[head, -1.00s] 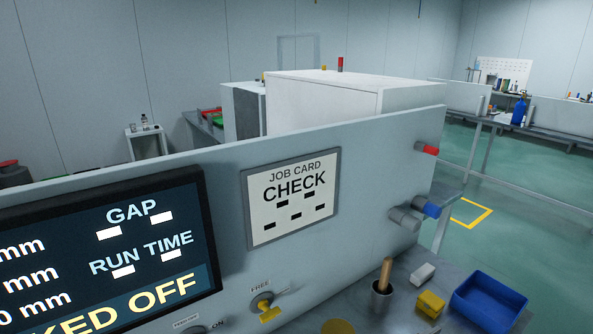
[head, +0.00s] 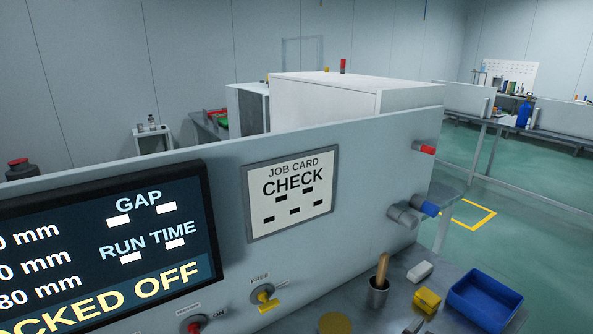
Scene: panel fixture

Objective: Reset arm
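My gripper and arm are not in view in the head view. The panel (head: 350,165) stands across the middle, with a dark screen (head: 105,245) at left that shows GAP, RUN TIME and a cut-off line ending in "OCKED OFF". A job card (head: 290,192) reading CHECK is fixed to the panel's middle. Below it is a yellow switch (head: 266,300) near the word FREE. A red knob (head: 193,325) sits beside the word ON at the bottom edge, partly cut off.
A blue bin (head: 484,300), yellow block (head: 427,301), white block (head: 419,272) and a metal cup (head: 378,292) with a wooden handle stand on the bench at lower right. Red-tipped (head: 425,149) and blue-tipped (head: 430,208) cylinders stick out from the panel's right end. Green floor is open beyond.

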